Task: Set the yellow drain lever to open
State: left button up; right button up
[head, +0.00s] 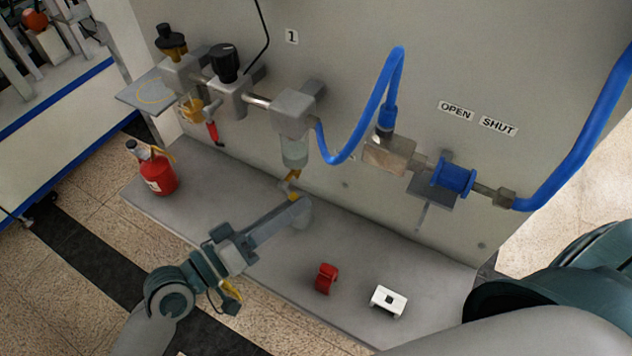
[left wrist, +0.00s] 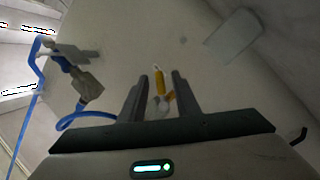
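The yellow drain lever (head: 293,176) hangs under the clear bowl (head: 294,152) of the middle grey unit on the panel. My left gripper (head: 296,195) reaches up to it from below and hides part of it. In the left wrist view the lever (left wrist: 159,80) points away from the bowl and lies between the two fingers of my left gripper (left wrist: 158,88). The fingers are apart, with a gap on each side of the lever. Whether either finger touches it cannot be told. My right arm shows at the lower right, but its gripper is out of view.
A red lever (head: 212,132) hangs at the left unit. A red bottle (head: 158,172), a red clip-like part (head: 326,278) and a white block (head: 388,300) stand on the grey shelf (head: 240,195). A blue hose (head: 375,105) loops right of the bowl to a valve with a blue handle (head: 453,176).

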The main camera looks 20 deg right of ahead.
pick_arm(q)
jog(key=p+x, duration=0.1)
jog(key=x, duration=0.5)
jog(key=shift+d+p, duration=0.2)
jog(key=shift+p, duration=0.2)
grip_shut()
